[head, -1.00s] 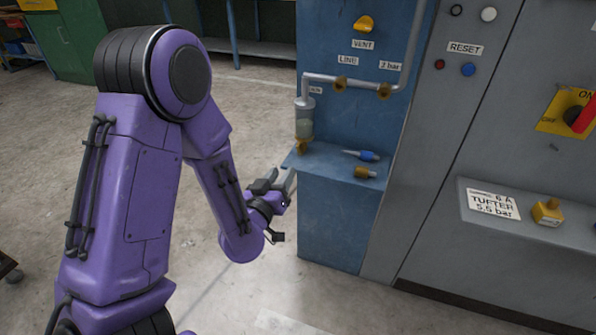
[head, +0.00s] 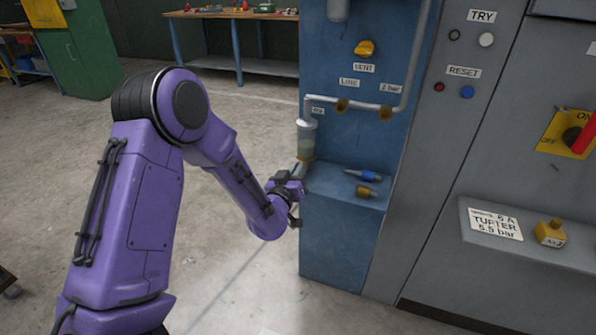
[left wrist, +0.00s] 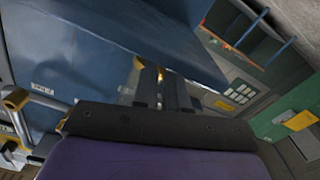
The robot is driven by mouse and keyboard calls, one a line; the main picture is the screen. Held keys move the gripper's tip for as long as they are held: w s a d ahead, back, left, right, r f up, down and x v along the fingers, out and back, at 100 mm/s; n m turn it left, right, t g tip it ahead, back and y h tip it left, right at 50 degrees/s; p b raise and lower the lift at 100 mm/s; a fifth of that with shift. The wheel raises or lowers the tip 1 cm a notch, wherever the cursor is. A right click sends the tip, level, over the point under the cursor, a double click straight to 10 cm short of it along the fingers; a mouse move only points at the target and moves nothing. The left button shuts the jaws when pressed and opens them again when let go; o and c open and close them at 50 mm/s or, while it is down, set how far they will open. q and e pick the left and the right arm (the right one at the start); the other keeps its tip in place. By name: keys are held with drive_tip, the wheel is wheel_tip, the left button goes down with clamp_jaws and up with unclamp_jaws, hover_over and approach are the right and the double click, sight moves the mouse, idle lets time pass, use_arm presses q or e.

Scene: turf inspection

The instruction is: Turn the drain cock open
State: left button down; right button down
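The clear filter bowl (head: 306,138) hangs from the grey pipe at the left edge of the blue panel. The brass drain cock (head: 305,159) is at its bottom, partly hidden by my gripper. My left gripper (head: 300,173) is right at the cock, its fingers reaching up to it from below. In the left wrist view the two dark fingers (left wrist: 160,88) lie close together, with a bit of brass showing between their tips. I cannot tell whether they touch or grip the cock. My right gripper is in neither view.
A blue-handled tool (head: 362,175) and a brass fitting (head: 367,191) lie on the blue ledge (head: 325,190) right of my gripper. The yellow vent knob (head: 365,48) is above. A grey cabinet with a red-handled switch (head: 580,132) stands right. The floor at left is open.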

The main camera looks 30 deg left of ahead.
use_arm(q)
drive_tip(key=shift+d+m, duration=0.2)
drive_tip(key=shift+m, duration=1.6)
drive_tip(key=c, duration=1.2)
unclamp_jaws()
drive_tip(key=shift+o, duration=0.2)
drive_tip(key=v, duration=1)
drive_tip(key=shift+s, duration=0.15)
drive_tip(key=shift+d, duration=0.1)
